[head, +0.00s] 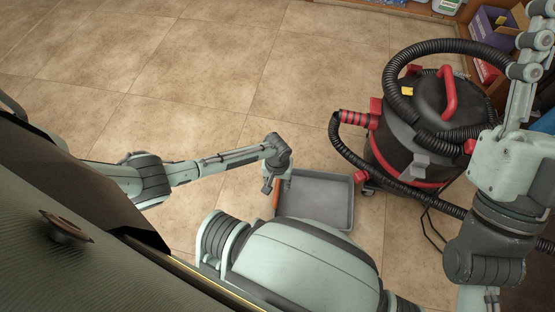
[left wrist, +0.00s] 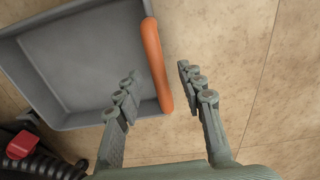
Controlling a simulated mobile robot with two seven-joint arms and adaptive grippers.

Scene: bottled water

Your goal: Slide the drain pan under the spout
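The drain pan (head: 322,196) is a shallow grey rectangular tray lying on the floor, with an orange grip (head: 276,196) along its left edge. It also shows in the left wrist view (left wrist: 85,122), with the orange grip at its right edge. My left gripper (head: 269,187) is at this grip. In the left wrist view its fingers (left wrist: 160,88) are apart, with the grip seen between them and a gap to the right finger. My right gripper (head: 532,45) is raised at the far right; its finger opening is unclear. I cannot make out a spout with certainty.
A black and red shop vacuum (head: 418,125) with a ribbed hose stands close right of the pan. A large dark surface with a round brown fitting (head: 66,228) fills the lower left. Shelves with boxes (head: 496,28) stand upper right. Tiled floor behind the pan is clear.

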